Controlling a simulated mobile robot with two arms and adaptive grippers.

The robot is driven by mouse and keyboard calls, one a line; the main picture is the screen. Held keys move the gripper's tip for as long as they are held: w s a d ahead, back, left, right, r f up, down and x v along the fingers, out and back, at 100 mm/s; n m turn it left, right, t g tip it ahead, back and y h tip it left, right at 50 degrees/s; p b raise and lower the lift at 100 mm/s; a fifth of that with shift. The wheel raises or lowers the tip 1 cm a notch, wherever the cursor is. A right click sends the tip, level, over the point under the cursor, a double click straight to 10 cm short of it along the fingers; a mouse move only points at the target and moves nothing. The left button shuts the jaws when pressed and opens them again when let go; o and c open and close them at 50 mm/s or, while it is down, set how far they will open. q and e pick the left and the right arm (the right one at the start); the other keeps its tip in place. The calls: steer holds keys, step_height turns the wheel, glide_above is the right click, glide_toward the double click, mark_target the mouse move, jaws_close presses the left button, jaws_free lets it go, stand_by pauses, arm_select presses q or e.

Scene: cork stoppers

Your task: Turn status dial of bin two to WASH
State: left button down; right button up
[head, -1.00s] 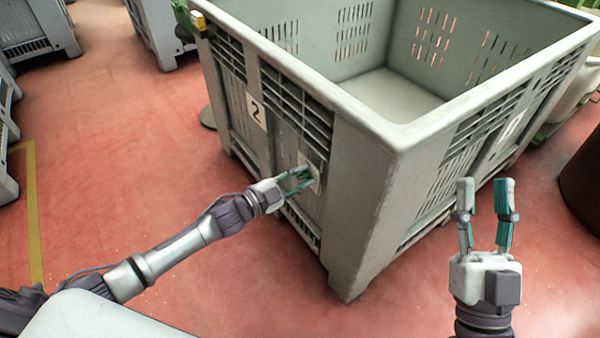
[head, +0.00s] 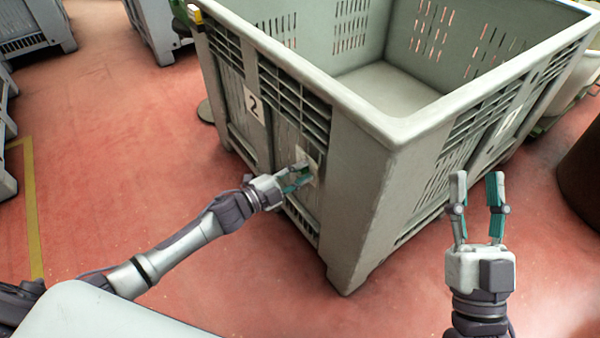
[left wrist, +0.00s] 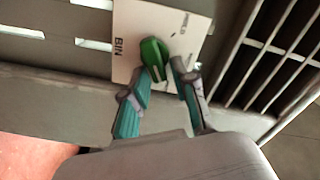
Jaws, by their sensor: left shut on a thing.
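Bin two (head: 358,200) is a large grey-green crate with a white plate marked "2" (head: 253,104) on its left side. A green dial (left wrist: 153,58) sits on a white card (left wrist: 134,30) on that side; "BIN" is readable, the other print is too small. My left gripper (head: 302,174) is at the card, shut on the dial. In the left wrist view its fingers (left wrist: 160,84) stand either side of the dial's lower part. A pale mark shows on the dial. My right gripper (head: 476,183) is open and empty, in front of the bin's right-hand side.
More grey crates (head: 40,25) stand at the back left. A dark brown round object (head: 585,185) is at the right edge. The red floor left of bin two is clear, with a yellow line (head: 31,215) at far left.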

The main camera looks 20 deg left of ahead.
arm_select(q)
steer(key=c, duration=1.2)
jaws_free()
steer(key=shift+o, duration=0.2)
steer(key=shift+s+a, duration=0.1)
steer(key=v, duration=1.1)
steer(key=shift+s+a, duration=0.25)
steer(key=shift+s, duration=0.05)
